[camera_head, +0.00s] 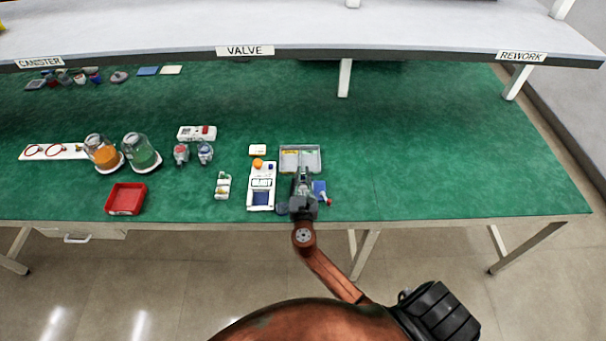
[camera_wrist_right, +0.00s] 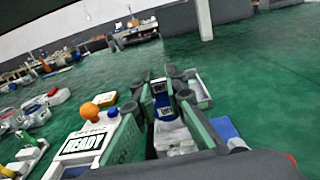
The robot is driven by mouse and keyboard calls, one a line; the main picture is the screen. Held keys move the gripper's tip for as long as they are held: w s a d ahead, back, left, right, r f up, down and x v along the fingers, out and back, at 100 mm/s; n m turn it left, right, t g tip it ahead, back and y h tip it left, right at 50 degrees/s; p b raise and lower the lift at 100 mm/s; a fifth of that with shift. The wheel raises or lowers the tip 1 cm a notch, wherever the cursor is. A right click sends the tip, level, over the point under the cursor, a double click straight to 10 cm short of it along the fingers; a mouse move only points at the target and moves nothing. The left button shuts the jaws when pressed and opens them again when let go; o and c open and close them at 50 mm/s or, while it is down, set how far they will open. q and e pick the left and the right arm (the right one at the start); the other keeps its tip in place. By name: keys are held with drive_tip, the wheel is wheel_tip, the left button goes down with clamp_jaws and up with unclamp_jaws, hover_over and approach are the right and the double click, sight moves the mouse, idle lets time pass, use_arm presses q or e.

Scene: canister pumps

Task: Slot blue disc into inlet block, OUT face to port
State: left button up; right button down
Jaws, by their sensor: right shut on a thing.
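My right gripper (camera_head: 303,178) is at the front edge of the grey tray (camera_head: 311,151), pointing away from me. In the right wrist view, its fingers (camera_wrist_right: 160,100) are closed around a small dark blue piece with a pale label (camera_wrist_right: 160,88), which looks like the blue disc. The label is too small to read, so I cannot tell which way the OUT face points. White and pale parts show between the fingers below it. I cannot single out the inlet block with certainty. A small white fixture (camera_head: 223,186) stands left of the tester. My left gripper is not in view.
A white tester with a READY screen (camera_head: 261,187) and orange knob (camera_head: 257,163) stands close left of the gripper. A blue pad (camera_head: 320,188) with a red-tipped tool lies right. Two jars, a red bin (camera_head: 126,198) and small parts are farther left. The right half of the mat is clear.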

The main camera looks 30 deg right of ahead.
sight(303, 182)
drive_tip(key=shift+p, duration=0.45)
idle(1.1)
drive_tip(key=shift+f+b, duration=1.95)
drive_tip(key=shift+f, duration=0.55)
drive_tip(key=c, duration=1.9)
unclamp_jaws()
drive_tip(key=shift+f, duration=0.1)
drive_tip(key=v, duration=1.1)
drive_tip(key=shift+d, duration=0.15)
drive_tip(key=shift+s+a, duration=0.35)
drive_tip(key=shift+s, duration=0.15)
drive_tip(key=shift+d, duration=0.1)
